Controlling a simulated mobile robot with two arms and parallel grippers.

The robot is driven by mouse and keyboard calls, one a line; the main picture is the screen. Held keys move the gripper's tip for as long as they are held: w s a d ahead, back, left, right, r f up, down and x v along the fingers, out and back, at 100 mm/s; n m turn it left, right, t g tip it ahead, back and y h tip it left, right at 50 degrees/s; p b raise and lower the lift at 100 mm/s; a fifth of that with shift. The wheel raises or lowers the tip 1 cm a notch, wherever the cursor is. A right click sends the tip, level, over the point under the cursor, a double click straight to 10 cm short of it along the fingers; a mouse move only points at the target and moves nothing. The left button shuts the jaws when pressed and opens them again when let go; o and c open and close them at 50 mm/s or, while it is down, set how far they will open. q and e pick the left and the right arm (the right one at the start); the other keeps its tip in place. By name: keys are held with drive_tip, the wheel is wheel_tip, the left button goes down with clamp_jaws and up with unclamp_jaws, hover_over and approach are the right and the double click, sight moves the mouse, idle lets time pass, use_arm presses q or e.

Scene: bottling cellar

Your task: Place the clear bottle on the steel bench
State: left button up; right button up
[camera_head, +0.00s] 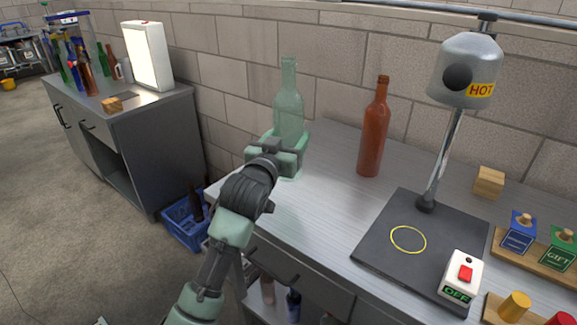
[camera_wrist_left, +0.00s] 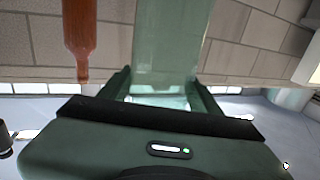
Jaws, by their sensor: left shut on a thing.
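The clear bottle (camera_head: 289,100), pale green glass, stands upright near the back left corner of the steel bench (camera_head: 310,210). My left gripper (camera_head: 287,142) is shut around its lower body, which also shows between the fingers in the left wrist view (camera_wrist_left: 172,45). My right gripper is not in view.
A brown bottle (camera_head: 373,130) stands to the right of the clear one. Further right are a lamp (camera_head: 466,70) marked HOT, a dark plate (camera_head: 380,245) with a yellow ring, a switch box (camera_head: 462,278) reading OFF and a wooden block (camera_head: 489,182). The bench's front left is clear.

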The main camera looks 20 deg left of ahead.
use_arm(q)
wheel_tip(320, 180, down, 3)
wheel_tip(320, 180, down, 3)
drive_tip(key=shift+f, duration=0.6)
drive_tip(key=o, duration=1.7)
drive_tip(key=shift+s+f, duration=0.1)
drive_tip(key=shift+f, duration=0.15)
drive_tip(key=shift+r, duration=0.15)
